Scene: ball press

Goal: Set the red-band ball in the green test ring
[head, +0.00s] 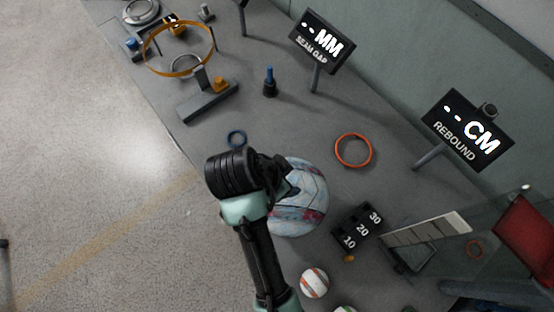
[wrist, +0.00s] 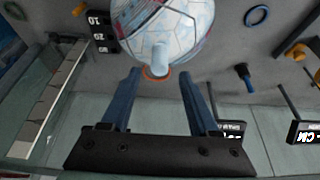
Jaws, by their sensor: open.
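A large white and pale-blue ball with red patches (head: 312,190) rests on the grey bench, partly hidden by my arm; it fills the top middle of the wrist view (wrist: 190,22). A small white ball with an orange-red band (head: 314,282) lies nearer, right of my arm. A pale rounded peg-like shape (wrist: 160,58) shows between the fingertips.
An orange ring (head: 353,164) and a blue ring (head: 237,131) lie on the bench. A black 10-20-30 block (head: 357,227) stands right of the large ball. Display signs (head: 322,41) (head: 468,128) stand behind. A stand with an orange hoop (head: 146,63) is at upper left.

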